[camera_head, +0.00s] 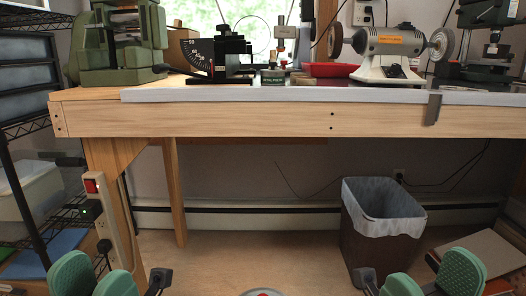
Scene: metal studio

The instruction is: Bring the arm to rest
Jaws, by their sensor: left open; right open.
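My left gripper (95,277) is at the lower left edge of the view. Its two green pads are spread apart with nothing visible between them. My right gripper (430,277) is at the lower right edge, also open, with its green pads apart and nothing seen between them. Both grippers are low in the picture, in front of the wooden workbench (230,120) and below its top. The lower parts of both grippers are cut off by the frame, and most of both arms is out of view.
A lined waste bin (383,222) stands under the bench at right. A bench grinder (390,45), a green machine (118,40) and a red tray (330,70) are on the bench. Wire shelving (30,130) stands at left. The floor (230,255) in the middle looks clear.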

